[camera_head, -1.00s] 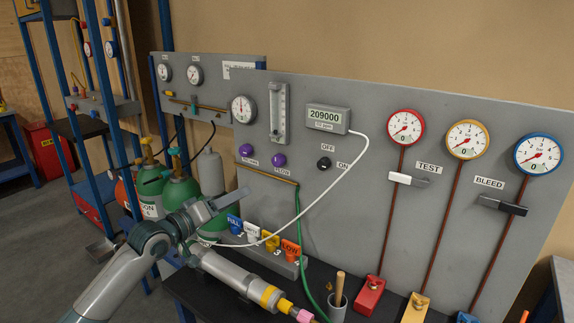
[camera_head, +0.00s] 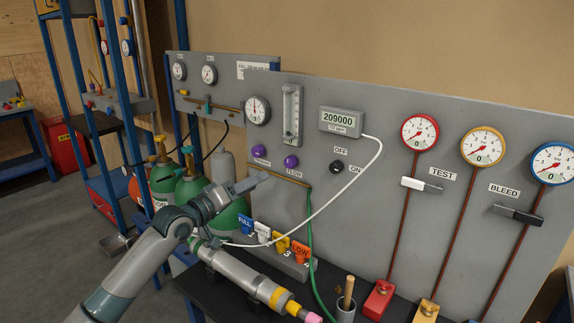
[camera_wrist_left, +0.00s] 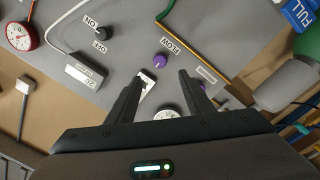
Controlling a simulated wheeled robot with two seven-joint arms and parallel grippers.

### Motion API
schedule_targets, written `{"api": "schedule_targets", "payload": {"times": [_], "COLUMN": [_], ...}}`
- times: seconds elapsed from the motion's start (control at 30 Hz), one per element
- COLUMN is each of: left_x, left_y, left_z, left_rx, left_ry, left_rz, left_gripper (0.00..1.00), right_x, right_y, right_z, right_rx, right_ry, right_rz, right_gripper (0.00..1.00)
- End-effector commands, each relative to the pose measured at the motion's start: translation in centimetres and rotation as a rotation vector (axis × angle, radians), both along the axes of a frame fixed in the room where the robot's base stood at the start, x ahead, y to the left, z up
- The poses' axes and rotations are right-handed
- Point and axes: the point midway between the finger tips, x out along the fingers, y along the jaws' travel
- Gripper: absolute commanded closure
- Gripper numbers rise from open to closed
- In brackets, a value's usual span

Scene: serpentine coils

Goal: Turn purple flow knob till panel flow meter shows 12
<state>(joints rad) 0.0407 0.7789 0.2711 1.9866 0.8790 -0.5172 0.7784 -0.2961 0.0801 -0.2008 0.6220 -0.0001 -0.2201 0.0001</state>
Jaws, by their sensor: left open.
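The purple flow knob (camera_head: 291,161) sits on the grey panel above its FLOW label. It also shows in the left wrist view (camera_wrist_left: 160,60), just beyond the fingertips. A second purple knob (camera_head: 260,151) is to its left; in the wrist view it is mostly hidden by a finger. The flow meter (camera_head: 292,112), a clear vertical tube, is above the flow knob; its reading is too small to tell. My left gripper (camera_head: 258,181) is in front of the panel, below and left of the flow knob, and apart from it. Its fingers (camera_wrist_left: 166,73) are open and empty.
A digital display (camera_head: 341,121) reads 209000, with a white cable hanging from it. A black OFF/ON knob (camera_head: 337,167) is right of the flow knob. Green cylinders (camera_head: 190,185) stand behind my left arm. Coloured tags (camera_head: 282,243) and a grey cup (camera_head: 345,312) are below.

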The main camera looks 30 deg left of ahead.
Motion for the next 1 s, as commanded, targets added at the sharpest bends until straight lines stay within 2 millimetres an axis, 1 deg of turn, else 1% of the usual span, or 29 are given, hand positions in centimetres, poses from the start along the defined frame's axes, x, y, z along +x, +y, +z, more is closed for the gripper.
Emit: {"api": "schedule_targets", "payload": {"times": [0.07, 0.7, 0.9, 1.0], "left_x": [1.2, 11.0, 13.3, 14.0], "left_y": [-0.1, -1.4, -1.7, -1.8], "left_z": [0.3, 0.3, 0.2, 0.1], "left_rx": [-0.003, -0.002, -0.002, -0.001], "left_ry": [-0.001, 0.0, 0.0, 0.0], "left_rz": [0.0, -0.001, 0.0, 0.0], "left_gripper": [0.53, 0.53, 0.53, 0.53], "right_x": [-0.1, -0.5, -0.5, -0.5], "right_y": [0.0, 0.0, 0.0, 0.0], "right_z": [0.6, 3.5, 4.0, 4.2], "right_rx": [0.0, 0.0, 0.0, 0.0], "right_ry": [0.001, 0.006, 0.006, 0.006], "right_rz": [0.0, -0.001, -0.002, -0.002], "right_gripper": [0.54, 0.54, 0.54, 0.54]}}
